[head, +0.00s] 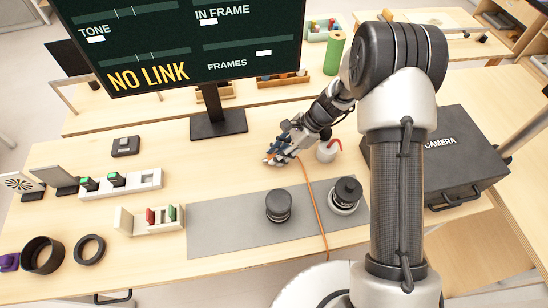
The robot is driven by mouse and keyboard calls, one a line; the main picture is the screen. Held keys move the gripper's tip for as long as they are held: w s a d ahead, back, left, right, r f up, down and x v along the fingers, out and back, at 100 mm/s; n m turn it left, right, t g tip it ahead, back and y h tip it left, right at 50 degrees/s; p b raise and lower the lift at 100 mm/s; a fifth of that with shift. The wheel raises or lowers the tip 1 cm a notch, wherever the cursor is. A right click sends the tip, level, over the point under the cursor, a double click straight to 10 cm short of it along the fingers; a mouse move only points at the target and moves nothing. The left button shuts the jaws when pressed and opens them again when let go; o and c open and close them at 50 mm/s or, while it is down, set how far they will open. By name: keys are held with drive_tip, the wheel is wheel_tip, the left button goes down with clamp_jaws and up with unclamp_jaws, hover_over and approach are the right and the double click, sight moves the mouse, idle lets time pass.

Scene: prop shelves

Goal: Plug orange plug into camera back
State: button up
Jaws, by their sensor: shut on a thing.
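My gripper (273,158) is low over the middle of the table, beyond the grey mat, with its fingers pointing left. It is shut on the orange plug, which is mostly hidden by the fingers. An orange cable (314,208) runs from beside the gripper across the mat to the table's front edge. A black case marked CAMERA (440,142) stands at the right, partly behind my arm. I cannot make out a camera back or its socket. A monitor (180,40) reads NO LINK.
Two dark round parts, one at the mat's middle (278,205) and one at its right (345,195), stand on the grey mat (225,228). A white bottle with a red spout (327,150) is right of my gripper. Racks and black rings (89,249) occupy the left.

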clamp_jaws()
drive_tip(key=shift+r, duration=0.15)
drive_tip(key=shift+r+p, duration=2)
drive_tip(key=shift+r, duration=0.4)
drive_tip(key=d+p+v, duration=0.1)
drive_tip(key=p+v, duration=0.3)
drive_tip(key=v, duration=0.3)
drive_tip(key=shift+f, duration=0.35)
drive_tip(key=shift+w+a, duration=0.1)
drive_tip(key=shift+w, duration=0.05)
